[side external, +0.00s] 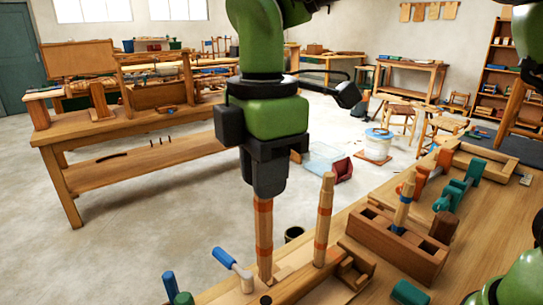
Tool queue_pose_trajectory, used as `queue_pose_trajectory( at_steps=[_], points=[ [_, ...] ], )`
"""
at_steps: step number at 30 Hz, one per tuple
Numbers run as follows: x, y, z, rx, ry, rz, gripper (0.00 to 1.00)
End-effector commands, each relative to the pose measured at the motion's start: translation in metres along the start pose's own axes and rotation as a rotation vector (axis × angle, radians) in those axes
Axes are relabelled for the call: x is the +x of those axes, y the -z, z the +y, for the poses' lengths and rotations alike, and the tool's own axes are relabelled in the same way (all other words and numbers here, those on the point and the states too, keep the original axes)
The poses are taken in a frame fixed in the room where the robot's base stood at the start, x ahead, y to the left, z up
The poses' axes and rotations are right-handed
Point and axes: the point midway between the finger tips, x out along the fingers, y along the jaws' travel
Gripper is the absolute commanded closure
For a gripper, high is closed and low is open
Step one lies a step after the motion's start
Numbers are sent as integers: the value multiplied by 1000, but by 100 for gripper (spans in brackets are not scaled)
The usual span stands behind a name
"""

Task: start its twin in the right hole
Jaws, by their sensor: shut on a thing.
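My gripper (266,192) points straight down and is shut on the top of a light wooden leg (264,240) with orange bands. The leg hangs upright. Its lower end is at the wooden seat piece (301,284); I cannot tell whether it is in a hole, touching the surface or just above it. A matching leg (324,220) with orange-red bands stands upright in the seat piece, to the right of the held one. A dark round spot (266,299), perhaps a hole, shows near the bottom edge, just below the held leg's end.
A blue-handled tool (232,262) lies left of the held leg. A slotted wooden box (398,244) holding a blue-banded peg (404,202) stands to the right, with teal clamps (455,192) behind. A small notched wooden block (355,268) sits beside the seat piece.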

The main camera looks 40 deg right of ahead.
Motion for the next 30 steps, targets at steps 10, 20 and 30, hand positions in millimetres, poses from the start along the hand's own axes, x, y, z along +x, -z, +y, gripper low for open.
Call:
queue_pose_trajectory(
  at_steps=[10,20,30],
  points=[
    [30,-1,0,2,3,-3,100],
    [45,0,0,3,1,-2,100],
    [47,0,0,3,1,-1,100]
  ],
)
